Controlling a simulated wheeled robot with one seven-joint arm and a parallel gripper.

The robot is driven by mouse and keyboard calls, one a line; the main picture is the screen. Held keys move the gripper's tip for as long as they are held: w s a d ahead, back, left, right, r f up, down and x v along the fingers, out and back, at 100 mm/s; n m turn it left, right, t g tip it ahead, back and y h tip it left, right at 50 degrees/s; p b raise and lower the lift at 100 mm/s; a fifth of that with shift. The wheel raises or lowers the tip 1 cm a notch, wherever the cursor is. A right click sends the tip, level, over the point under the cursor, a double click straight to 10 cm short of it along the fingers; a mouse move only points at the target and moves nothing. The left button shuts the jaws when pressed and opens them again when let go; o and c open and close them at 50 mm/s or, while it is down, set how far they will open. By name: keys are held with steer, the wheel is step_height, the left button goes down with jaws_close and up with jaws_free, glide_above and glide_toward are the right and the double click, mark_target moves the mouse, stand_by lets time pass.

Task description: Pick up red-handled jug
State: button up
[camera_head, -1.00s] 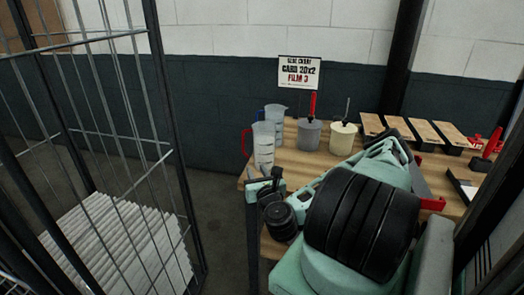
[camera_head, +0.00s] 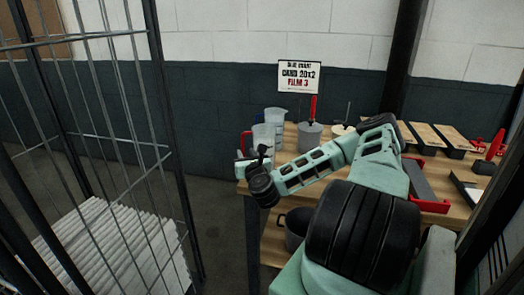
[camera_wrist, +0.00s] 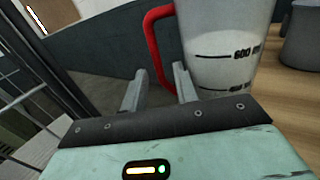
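The red-handled jug (camera_head: 268,133) is a clear measuring jug with dark markings. It stands upright at the left end of the wooden table, its red handle facing left. In the wrist view the jug (camera_wrist: 225,45) fills the upper right, and its red handle (camera_wrist: 153,45) curves down toward the gap between my fingertips. My gripper (camera_wrist: 157,80) is open and empty, close to the handle. I cannot tell whether the handle lies between the fingers. In the head view my gripper (camera_head: 248,162) is just in front of the jug, hiding its lower part.
A blue-handled jug (camera_head: 275,114) stands just behind. A grey container (camera_head: 309,135) with a red-handled tool is to the right, beside a partly hidden cream container (camera_head: 341,130). A wire cage (camera_head: 110,135) stands left of the table (camera_head: 300,148). A sign (camera_head: 299,77) hangs behind.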

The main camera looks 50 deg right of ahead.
mark_target(243, 149)
steer(key=p+x, duration=0.1)
steer(key=x, duration=0.3)
steer(key=shift+w, duration=0.35)
jaws_close()
stand_by(1.1)
